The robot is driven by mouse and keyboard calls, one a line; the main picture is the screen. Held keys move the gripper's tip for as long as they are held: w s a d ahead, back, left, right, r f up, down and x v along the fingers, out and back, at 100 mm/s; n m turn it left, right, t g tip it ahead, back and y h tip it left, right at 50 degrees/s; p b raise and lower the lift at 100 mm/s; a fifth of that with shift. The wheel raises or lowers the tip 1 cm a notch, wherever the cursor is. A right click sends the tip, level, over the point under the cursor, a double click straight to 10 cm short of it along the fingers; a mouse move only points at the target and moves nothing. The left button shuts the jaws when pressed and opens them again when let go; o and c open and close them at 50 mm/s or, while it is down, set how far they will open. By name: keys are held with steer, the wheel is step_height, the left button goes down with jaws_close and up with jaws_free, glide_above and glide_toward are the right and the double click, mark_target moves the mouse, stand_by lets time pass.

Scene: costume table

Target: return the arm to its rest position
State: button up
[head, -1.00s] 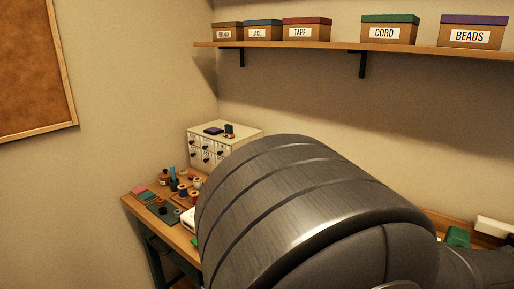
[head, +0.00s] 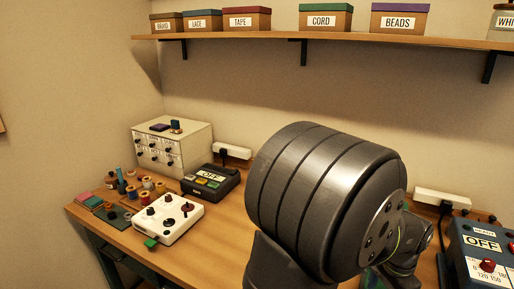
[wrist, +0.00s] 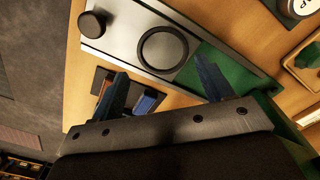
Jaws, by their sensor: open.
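My gripper (wrist: 160,82) shows in the wrist view with its two dark blue fingers well apart. Nothing is held between them. A silver panel (wrist: 120,35) with a black knob and a dark ring, on a green base, lies beyond the fingertips. In the head view a large dark grey joint of my own arm fills the middle and right of the table. My gripper is not visible there.
In the head view a white control box (head: 168,217), a black device (head: 210,182), a drawer cabinet (head: 172,146) and spools (head: 145,183) stand at left. A blue box marked OFF (head: 480,255) is at right. The shelf (head: 270,37) with labelled boxes runs above.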

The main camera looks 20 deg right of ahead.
steer(key=s+a+r, duration=0.2)
steer(key=s+r, duration=0.5)
steer(key=s, duration=0.4)
steer(key=w+a+f+n, duration=0.2)
steer(key=w+a+n, duration=0.3)
steer(key=w+a, duration=0.45)
steer(key=shift+y, duration=0.4)
steer(key=w+a+f, duration=0.1)
steer(key=w+f, duration=0.1)
steer(key=w, duration=0.1)
steer(key=w+a+f, duration=0.2)
steer(key=w, duration=0.1)
steer(key=w+a+f, duration=0.1)
steer(key=w+f, duration=0.1)
steer(key=w, duration=0.1)
steer(key=shift+w+a, duration=0.2)
steer(key=shift+a, duration=0.1)
step_height(320, 180, down, 4)
steer(key=shift+w+f, duration=0.1)
steer(key=shift+f, duration=0.05)
step_height(320, 180, up, 10)
steer(key=shift+d, duration=0.35)
steer(key=shift+f, duration=0.1)
